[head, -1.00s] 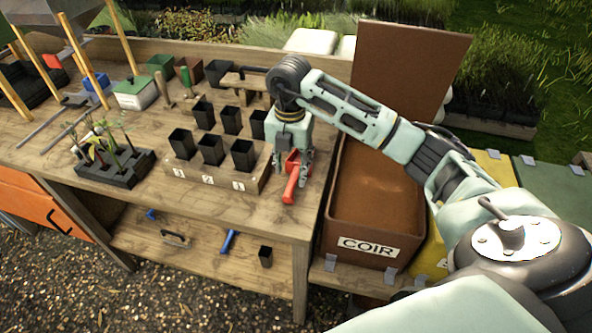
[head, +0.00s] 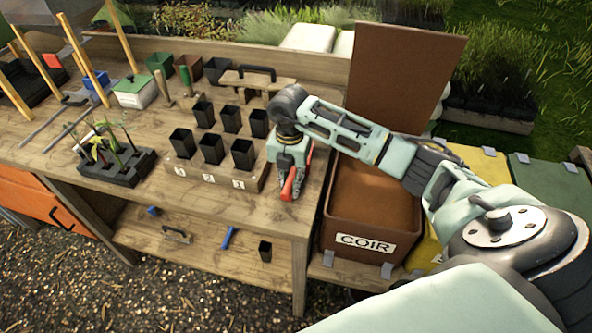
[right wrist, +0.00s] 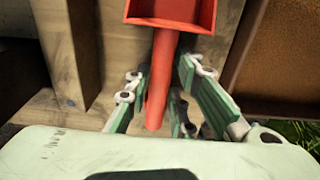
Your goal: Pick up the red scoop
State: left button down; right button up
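The red scoop (head: 288,185) lies near the right front corner of the wooden bench. In the right wrist view its handle (right wrist: 160,82) points toward my palm and part of its open pan shows at the top. My right gripper (head: 292,178) points down over the scoop and hides much of it in the head view. In the right wrist view its fingers (right wrist: 163,92) stand open on both sides of the handle, with small gaps showing. My left gripper is not in view.
A wooden rack (head: 215,184) with several black pots stands just left of the gripper. A brown coir bin (head: 345,222) stands to the right, its brown lid (head: 405,75) upright behind it. A dark seedling tray (head: 113,172) is farther left.

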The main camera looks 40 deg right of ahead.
grip_shut()
jog(key=shift+r, duration=0.1)
